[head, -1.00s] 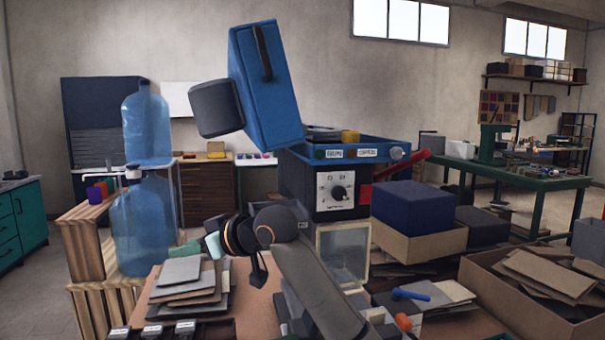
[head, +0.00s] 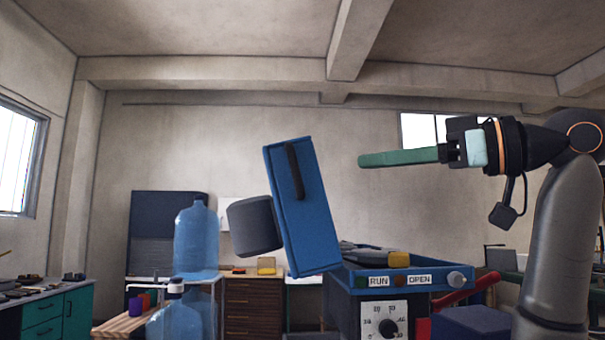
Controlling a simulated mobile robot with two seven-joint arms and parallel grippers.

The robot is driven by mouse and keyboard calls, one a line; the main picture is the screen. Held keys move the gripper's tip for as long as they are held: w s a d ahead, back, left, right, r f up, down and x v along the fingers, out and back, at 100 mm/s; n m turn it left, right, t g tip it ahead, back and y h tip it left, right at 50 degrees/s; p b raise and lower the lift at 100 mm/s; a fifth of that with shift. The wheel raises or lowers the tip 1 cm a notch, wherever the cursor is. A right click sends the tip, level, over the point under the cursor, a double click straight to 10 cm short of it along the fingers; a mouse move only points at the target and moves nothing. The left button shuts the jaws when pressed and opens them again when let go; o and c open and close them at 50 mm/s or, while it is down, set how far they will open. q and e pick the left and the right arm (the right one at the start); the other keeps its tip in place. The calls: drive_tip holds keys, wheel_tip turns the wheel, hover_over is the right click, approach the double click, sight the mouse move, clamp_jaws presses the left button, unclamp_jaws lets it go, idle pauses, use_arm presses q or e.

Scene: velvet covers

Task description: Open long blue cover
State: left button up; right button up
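The long blue cover (head: 318,225) is a tall blue panel with a black handle (head: 295,171). It stands raised and slightly tilted above the left end of a blue-topped machine (head: 345,310). A dark grey cylinder (head: 254,226) sits against its left side. The machine's top is uncovered, with grey and yellow parts showing inside. My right gripper (head: 448,152) is up at the right, shut on a green bar (head: 398,158) that points left toward the cover. The bar's tip is apart from the cover. My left gripper is not in view.
The machine front has RUN and OPEN labels, a dial (head: 388,327) and a red lever (head: 459,292) at the right. Blue water bottles (head: 196,240) stand at the left. The air between the bar and the cover is clear.

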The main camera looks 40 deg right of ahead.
sight(305, 168)
drive_tip(key=p+x, duration=0.1)
drive_tip(key=x, duration=1.1)
clamp_jaws()
idle(1.1)
